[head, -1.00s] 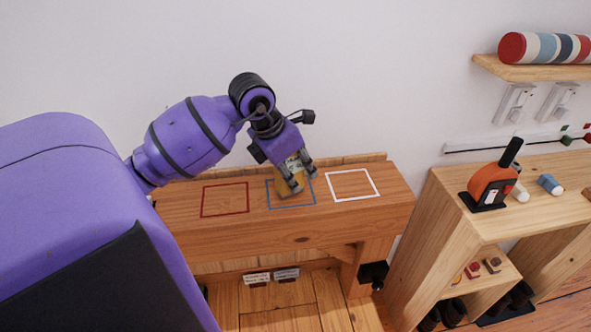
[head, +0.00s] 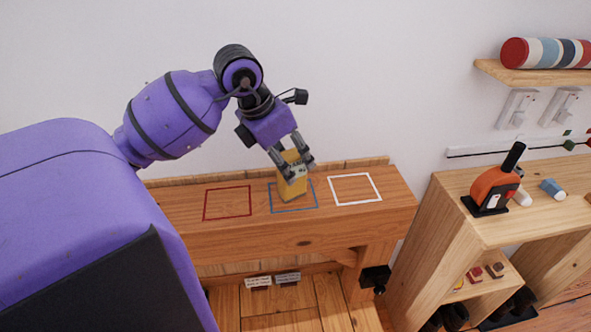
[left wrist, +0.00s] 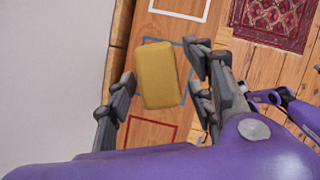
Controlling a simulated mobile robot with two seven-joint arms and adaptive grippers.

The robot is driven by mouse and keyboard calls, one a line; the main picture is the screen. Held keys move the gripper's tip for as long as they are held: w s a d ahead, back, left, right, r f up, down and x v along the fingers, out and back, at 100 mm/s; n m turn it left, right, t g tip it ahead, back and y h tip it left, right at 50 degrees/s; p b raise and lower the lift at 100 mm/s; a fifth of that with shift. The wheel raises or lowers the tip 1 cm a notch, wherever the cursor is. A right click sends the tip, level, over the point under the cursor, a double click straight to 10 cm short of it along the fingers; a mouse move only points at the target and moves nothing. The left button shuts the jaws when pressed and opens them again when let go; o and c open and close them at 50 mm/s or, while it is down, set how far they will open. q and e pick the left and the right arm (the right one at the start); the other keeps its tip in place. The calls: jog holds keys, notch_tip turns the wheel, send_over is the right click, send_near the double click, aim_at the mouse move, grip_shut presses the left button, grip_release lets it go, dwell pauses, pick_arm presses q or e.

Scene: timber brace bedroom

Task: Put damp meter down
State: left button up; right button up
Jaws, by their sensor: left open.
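The damp meter (head: 292,185) is a yellow block standing on the wooden bench inside the blue square outline (head: 314,203). In the left wrist view the damp meter (left wrist: 157,75) shows its plain yellow face between the spread fingers. My left gripper (head: 294,165) is open, just above and around the upper end of the damp meter. In the left wrist view the left gripper (left wrist: 160,82) has gaps between its fingers and the meter.
A red outline (head: 227,203) lies left and a white outline (head: 355,188) right on the bench (head: 300,228), both empty. A wooden shelf unit (head: 450,215) at right holds an orange tool (head: 491,190). A patterned rug (left wrist: 275,22) lies on the floor.

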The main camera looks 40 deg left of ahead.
pick_arm(q)
jog(key=v, duration=0.5)
jog(key=shift+r, duration=0.2)
jog(key=shift+s, duration=0.1)
